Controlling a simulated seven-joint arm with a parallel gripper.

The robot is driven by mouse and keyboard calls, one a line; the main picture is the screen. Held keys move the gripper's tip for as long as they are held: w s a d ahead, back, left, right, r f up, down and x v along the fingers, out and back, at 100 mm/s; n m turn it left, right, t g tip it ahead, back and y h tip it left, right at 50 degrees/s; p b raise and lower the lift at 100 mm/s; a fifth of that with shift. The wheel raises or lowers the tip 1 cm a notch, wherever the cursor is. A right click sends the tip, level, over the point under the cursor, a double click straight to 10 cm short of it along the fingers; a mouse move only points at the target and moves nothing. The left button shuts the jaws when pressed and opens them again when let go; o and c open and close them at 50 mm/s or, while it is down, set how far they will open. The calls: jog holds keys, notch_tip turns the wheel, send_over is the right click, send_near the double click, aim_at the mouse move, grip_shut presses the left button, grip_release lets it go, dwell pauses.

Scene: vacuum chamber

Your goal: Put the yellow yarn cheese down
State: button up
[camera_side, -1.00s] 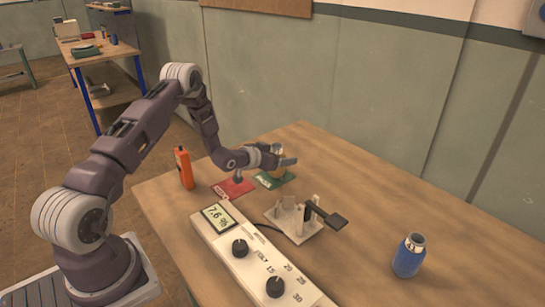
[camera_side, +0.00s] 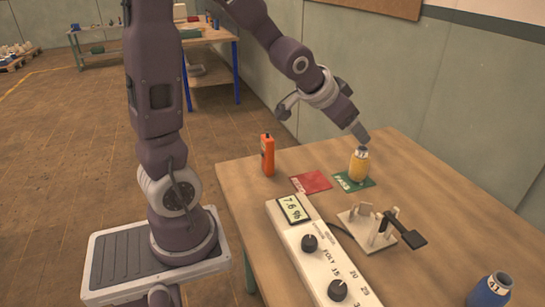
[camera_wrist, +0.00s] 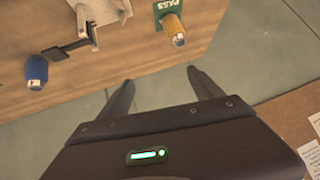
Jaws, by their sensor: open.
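The yellow yarn cheese (camera_side: 359,165) stands upright on the green PASS card (camera_side: 345,182) on the wooden table. It also shows near the top of the wrist view (camera_wrist: 173,30), on the PASS card (camera_wrist: 161,10). My gripper (camera_side: 362,135) is just above and behind the yarn cheese in the side view, apart from it as far as I can tell. In the wrist view my gripper (camera_wrist: 160,78) has its two fingers spread with nothing between them.
A red card (camera_side: 312,182) and an orange device (camera_side: 267,155) are at the left. A white meter box (camera_side: 318,250) reads 7.6 %. A white stand (camera_side: 362,225) with a black paddle is in front. A blue yarn cheese (camera_side: 489,292) stands near right.

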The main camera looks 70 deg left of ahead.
jog(key=s+d+r+g+h, duration=0.1)
jog(key=s+d, duration=0.4)
jog(key=s, duration=0.6)
jog(key=s+d+r+g+h, duration=0.1)
jog(key=s+d, duration=0.5)
jog(key=s, duration=0.6)
jog(key=shift+s+d+r+m+g, duration=0.25)
jog(key=shift+r+g, duration=0.25)
jog(key=shift+r, duration=0.3)
